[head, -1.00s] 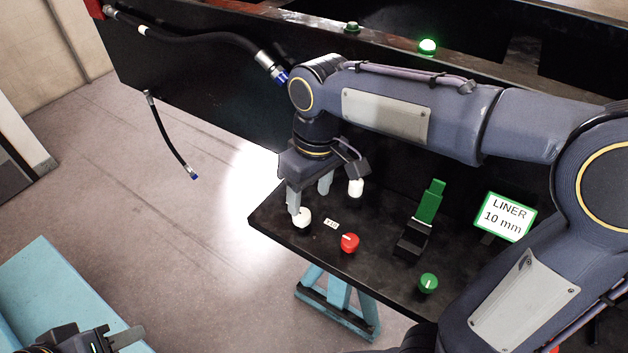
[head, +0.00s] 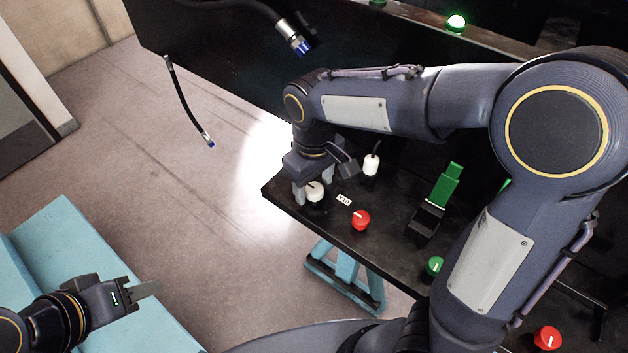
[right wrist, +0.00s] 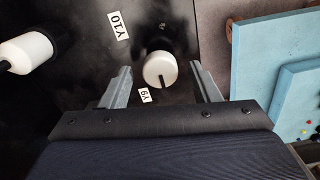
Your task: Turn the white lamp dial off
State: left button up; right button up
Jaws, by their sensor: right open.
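The white dial (head: 316,194) stands near the left corner of the black table, with a dark line across its top. In the right wrist view the white dial (right wrist: 160,70) sits between the fingertips of my right gripper (right wrist: 161,74). The gripper is open, with a finger on each side and visible gaps. In the head view my right gripper (head: 313,188) is over the dial and partly hides it. A white lamp (head: 371,165) stands behind it; I cannot tell whether it is lit. My left gripper (head: 146,289) is far from the dial, its jaws seen edge-on.
A red dial (head: 361,220), a green dial (head: 434,266) and a green-handled switch (head: 445,187) share the black table (head: 390,254). Labels lie beside the white dial. A hose with a blue end (head: 298,40) hangs above. A light-blue bench (head: 60,245) is at left.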

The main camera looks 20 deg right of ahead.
jog(key=c, duration=1)
jog(key=shift+n, duration=0.3)
jog(key=n, duration=0.4)
jog(key=shift+n+p, duration=0.3)
jog(key=shift+n, duration=1.8)
jog(key=o, duration=1)
